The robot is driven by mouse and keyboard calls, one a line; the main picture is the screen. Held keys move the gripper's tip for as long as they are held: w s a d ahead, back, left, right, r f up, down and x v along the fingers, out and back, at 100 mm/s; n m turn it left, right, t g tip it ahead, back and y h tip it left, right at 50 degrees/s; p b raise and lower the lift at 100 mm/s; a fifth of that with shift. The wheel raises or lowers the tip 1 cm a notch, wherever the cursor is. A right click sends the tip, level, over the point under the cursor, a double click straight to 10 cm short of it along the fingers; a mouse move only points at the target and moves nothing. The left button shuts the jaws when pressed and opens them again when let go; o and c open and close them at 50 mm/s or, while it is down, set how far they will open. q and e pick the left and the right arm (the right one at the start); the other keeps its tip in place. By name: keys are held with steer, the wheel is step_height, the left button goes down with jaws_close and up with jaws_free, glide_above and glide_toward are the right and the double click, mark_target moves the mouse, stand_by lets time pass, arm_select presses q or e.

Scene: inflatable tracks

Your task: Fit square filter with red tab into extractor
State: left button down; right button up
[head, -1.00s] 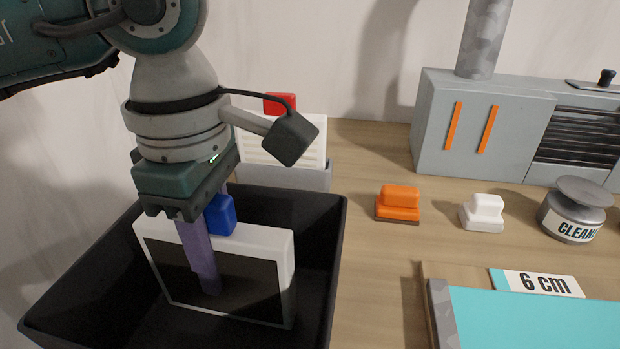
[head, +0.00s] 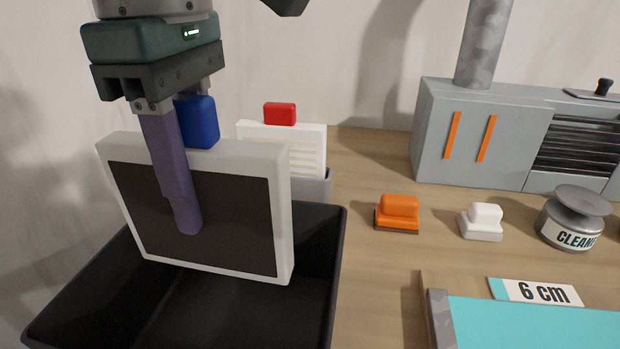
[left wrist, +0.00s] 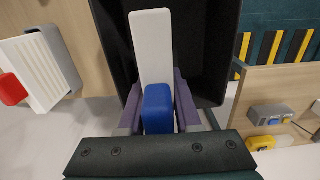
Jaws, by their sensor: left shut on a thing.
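My left gripper (head: 185,165) is shut on a square filter with a blue tab (head: 245,225). It has a white frame and a dark face, and hangs upright above the black bin. In the left wrist view the blue tab (left wrist: 158,108) sits between the fingers. The filter with a red tab (head: 310,145) stands behind it in a grey holder (head: 318,184), partly hidden; it also shows in the left wrist view (left wrist: 38,75). The grey extractor (head: 475,135) stands at the back right, with a pipe and orange strips.
The black bin (head: 325,270) stands at the lower left. An orange block (head: 398,212), a white block (head: 482,221) and a cleaner tin (head: 573,218) stand on the wooden table. A teal panel with a "6 cm" label (head: 536,292) lies at front right.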

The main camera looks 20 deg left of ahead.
arm_select(q)
step_height(320, 180, up, 11)
steer(key=shift+f+p, duration=0.15)
steer(key=shift+p, duration=0.75)
